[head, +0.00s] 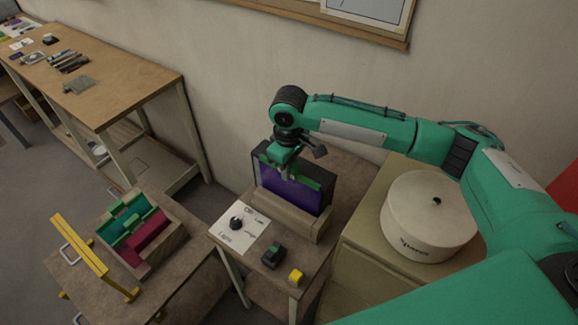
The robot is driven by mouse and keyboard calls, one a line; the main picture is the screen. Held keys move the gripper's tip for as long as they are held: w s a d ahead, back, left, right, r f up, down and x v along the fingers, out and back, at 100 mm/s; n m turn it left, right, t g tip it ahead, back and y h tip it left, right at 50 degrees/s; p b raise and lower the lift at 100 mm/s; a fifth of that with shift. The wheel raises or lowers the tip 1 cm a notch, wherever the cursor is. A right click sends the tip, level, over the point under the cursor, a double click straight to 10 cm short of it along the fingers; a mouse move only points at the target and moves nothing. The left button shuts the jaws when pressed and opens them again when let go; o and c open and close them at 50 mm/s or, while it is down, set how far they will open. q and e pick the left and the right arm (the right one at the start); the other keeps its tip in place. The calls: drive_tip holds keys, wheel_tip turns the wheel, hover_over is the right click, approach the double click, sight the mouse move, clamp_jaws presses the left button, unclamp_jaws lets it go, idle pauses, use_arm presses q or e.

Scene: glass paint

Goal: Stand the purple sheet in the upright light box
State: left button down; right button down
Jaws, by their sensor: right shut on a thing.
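The purple sheet (290,191) stands upright in the black-framed upright light box (322,179), behind its wooden front ledge (283,215). My right gripper (290,170) is at the top of the purple sheet, pointing down, and shut on it. The gripper and wrist hide part of the sheet's upper edge. Whether the sheet's lower edge touches the bottom of the box is hidden by the ledge. My left gripper is not in view.
A wooden rack (170,243) with green and magenta sheets stands at the lower left, beside a yellow bar (80,245). A white card (239,230), a dark block (273,256) and a yellow cube (295,277) lie before the box. A white drum (430,222) stands at right.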

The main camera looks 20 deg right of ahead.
drive_tip(key=shift+w+d+f+p, duration=0.1)
drive_tip(key=shift+w+d+p, duration=0.05)
drive_tip(key=shift+p, duration=0.15)
drive_tip(key=shift+d+f, duration=0.1)
drive_tip(key=shift+f, duration=0.05)
idle(0.3)
drive_tip(key=c, duration=1)
unclamp_jaws()
drive_tip(key=shift+f, duration=0.15)
drive_tip(key=shift+c, duration=0.2)
drive_tip(key=shift+o, duration=0.9)
drive_tip(key=shift+d, duration=0.1)
drive_tip(key=shift+c, duration=0.4)
